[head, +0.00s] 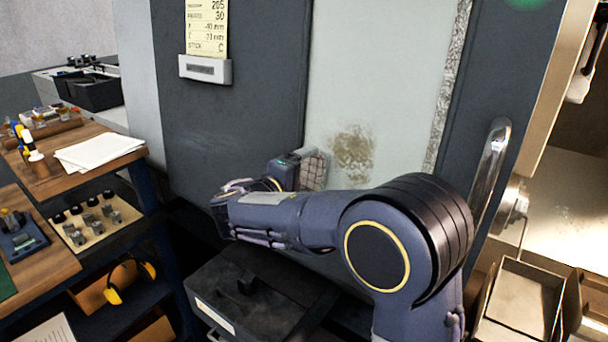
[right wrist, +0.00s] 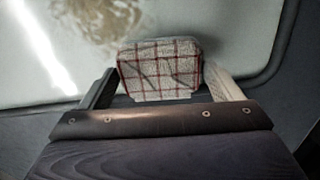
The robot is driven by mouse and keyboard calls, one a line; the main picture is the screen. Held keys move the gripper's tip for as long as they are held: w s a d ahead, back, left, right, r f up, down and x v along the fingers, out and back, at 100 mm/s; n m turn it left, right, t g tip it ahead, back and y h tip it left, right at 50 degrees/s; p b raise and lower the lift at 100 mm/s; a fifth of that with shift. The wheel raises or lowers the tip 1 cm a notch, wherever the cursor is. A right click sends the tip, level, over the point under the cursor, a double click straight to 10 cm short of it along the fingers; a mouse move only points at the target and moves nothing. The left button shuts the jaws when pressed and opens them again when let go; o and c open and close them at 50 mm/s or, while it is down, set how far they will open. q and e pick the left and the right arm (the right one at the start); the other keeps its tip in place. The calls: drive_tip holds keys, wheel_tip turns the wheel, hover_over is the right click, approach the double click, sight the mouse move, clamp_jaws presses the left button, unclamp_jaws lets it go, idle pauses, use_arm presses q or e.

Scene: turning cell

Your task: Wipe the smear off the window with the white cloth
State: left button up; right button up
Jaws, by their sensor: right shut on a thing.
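The window (head: 385,80) is a pale pane in a dark grey door. A brown smear (head: 352,152) lies on its lower part; it also shows in the right wrist view (right wrist: 100,22) at the top, left of the cloth. My right gripper (head: 296,172) is shut on a folded white cloth with red check lines (right wrist: 160,68). The cloth (head: 314,168) is at the window's lower left, left of and slightly below the smear. I cannot tell whether it touches the glass. My left gripper is not in view.
A shiny door handle (head: 490,170) stands right of the window. A white thing (head: 581,82), perhaps a cloth, hangs at the upper right. A wooden bench (head: 115,155) with papers is at left. A dark box (head: 255,290) sits below my right arm.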

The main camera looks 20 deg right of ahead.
drive_tip(key=shift+b+x, duration=0.3)
drive_tip(key=shift+x, duration=0.7)
idle(0.3)
